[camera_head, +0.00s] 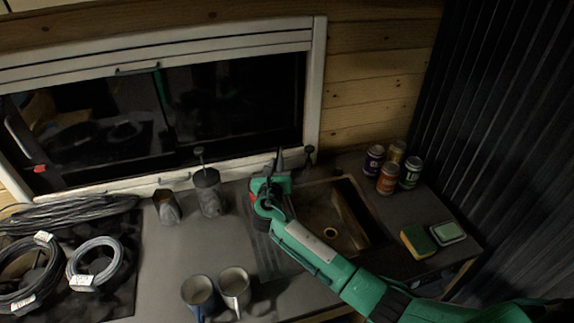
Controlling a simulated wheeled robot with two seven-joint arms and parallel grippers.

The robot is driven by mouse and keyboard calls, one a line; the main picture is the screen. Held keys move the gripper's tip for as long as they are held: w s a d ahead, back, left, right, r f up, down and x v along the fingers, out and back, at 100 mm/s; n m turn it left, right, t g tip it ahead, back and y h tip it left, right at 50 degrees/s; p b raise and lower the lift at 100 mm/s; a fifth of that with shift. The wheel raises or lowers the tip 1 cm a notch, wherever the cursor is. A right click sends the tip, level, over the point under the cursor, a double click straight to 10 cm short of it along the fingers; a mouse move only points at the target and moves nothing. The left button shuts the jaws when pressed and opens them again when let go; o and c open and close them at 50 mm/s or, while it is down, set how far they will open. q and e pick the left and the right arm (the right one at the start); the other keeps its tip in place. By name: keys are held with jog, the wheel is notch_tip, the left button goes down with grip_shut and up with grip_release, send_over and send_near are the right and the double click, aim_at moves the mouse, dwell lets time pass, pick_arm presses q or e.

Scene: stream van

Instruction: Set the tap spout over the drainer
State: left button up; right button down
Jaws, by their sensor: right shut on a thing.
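My right arm comes in from the lower right, and my green right gripper (266,197) is at the back left corner of the sink. It is shut on the tap spout, which the gripper mostly hides. A dark upright post with a knob (309,152), apparently part of the tap, stands behind the sink's back edge. The drainer (272,257) is the dark ribbed area left of the sink basin (340,215). The gripper is over the back end of the drainer. My left gripper is not in view.
Several cans (388,178) stand at the back right, with a sponge (418,242) and a soap dish (448,233) in front. Two mugs (235,284) are at the front. A dark canister (208,192), a cup (166,206) and cable coils (95,262) lie left. The middle counter is clear.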

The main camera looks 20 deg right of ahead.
jog(key=m+h, duration=0.1)
jog(key=w+a+m+g+h+b, duration=0.1)
jog(key=a+g+h+b, duration=0.1)
jog(key=shift+w+a+f+m+h, duration=0.1)
jog(key=shift+w+a+m+h, duration=0.15)
jog(key=shift+m+h, duration=0.15)
jog(key=shift+w+a+m+g+h+b, duration=0.2)
jog(key=shift+m+g+h+b, duration=0.1)
jog(key=shift+m+g+h, duration=0.2)
jog(key=shift+w+a+m+g+h+b, duration=0.2)
jog(key=shift+m+g+h+b, duration=0.15)
jog(key=shift+g, duration=0.25)
jog(key=c, duration=1.5)
grip_release()
jog(key=shift+w, duration=0.1)
notch_tip(320, 180, up, 20)
jog(key=b, duration=0.3)
jog(key=shift+b, duration=0.35)
